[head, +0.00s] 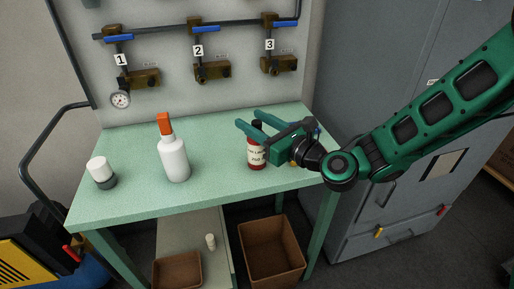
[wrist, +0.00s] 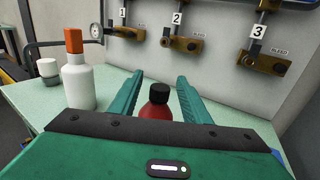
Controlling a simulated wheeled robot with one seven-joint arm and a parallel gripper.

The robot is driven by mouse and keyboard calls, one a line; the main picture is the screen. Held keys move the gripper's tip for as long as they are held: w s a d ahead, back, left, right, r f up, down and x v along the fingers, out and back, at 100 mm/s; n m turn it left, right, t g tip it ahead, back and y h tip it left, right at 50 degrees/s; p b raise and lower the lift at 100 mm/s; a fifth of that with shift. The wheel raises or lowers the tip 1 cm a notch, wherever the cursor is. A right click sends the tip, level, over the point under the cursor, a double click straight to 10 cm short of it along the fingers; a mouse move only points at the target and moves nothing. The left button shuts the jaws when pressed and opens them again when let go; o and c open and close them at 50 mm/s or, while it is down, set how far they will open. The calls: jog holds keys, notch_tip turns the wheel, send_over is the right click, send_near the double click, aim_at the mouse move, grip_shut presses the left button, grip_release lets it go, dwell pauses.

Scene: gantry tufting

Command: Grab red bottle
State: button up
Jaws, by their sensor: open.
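The red bottle (head: 257,154) has a black cap and a pale label, and stands upright on the green table (head: 215,190) toward its right side. My gripper (head: 246,124) is open, with its two green fingers above and around the bottle's upper part in the head view. In the wrist view the red bottle (wrist: 157,108) shows between the fingers (wrist: 159,88), its lower part hidden behind my gripper body. I cannot tell whether either finger touches it.
A white bottle with an orange top (head: 173,155) stands left of the red bottle. A white and grey jar (head: 101,172) stands farther left. Numbered valves (head: 210,70) line the back panel. A grey cabinet (head: 400,70) stands at right. Brown bins (head: 270,252) sit below the table.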

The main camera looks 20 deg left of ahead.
jog(key=shift+x, duration=1.55)
jog(key=shift+f, duration=0.1)
grip_shut()
